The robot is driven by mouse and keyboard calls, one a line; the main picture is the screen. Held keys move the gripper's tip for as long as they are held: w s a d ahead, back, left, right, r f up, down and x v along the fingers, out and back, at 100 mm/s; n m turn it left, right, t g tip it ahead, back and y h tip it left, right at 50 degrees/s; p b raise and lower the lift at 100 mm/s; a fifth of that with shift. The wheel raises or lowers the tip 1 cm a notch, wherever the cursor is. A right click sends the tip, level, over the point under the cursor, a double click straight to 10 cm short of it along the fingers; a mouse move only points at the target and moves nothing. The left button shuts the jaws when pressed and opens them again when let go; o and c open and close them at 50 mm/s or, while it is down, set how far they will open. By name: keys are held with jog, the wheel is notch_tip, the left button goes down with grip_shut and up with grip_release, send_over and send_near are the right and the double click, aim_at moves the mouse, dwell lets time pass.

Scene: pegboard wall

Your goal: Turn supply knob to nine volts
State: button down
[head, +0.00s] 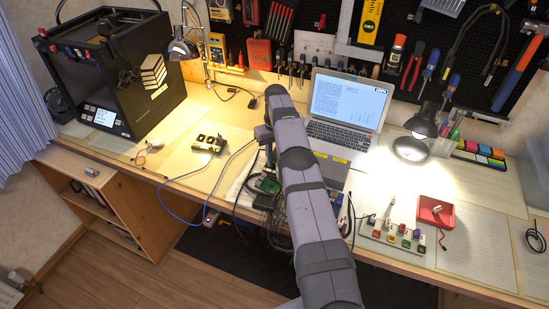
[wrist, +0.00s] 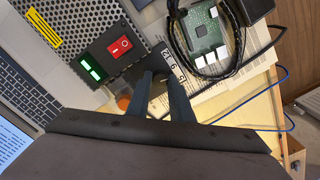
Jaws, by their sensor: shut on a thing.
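The power supply (wrist: 85,30) is a perforated metal box with a yellow label, a red rocker switch (wrist: 120,46) and a lit green display (wrist: 91,67) in the wrist view. In the head view the supply (head: 333,173) is partly hidden behind my arm. My gripper (wrist: 161,78) is shut on the dark supply knob (wrist: 160,77), which shows only in part between the fingers. Small white number labels (wrist: 173,65) stand beside the knob. I cannot tell which number it points to. In the head view the fingertips and knob are hidden by my arm.
A green circuit board (wrist: 205,38) with a black cable loop lies close to my fingers. The laptop (head: 345,105) stands beside the supply. A blue cable (head: 190,218) hangs at the table's front edge. A red tray (head: 436,212) sits on the right.

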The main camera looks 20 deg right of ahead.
jog(key=shift+n, duration=1.3)
jog(key=shift+r, duration=0.1)
jog(key=c, duration=1.6)
grip_release()
jog(key=shift+o, duration=0.2)
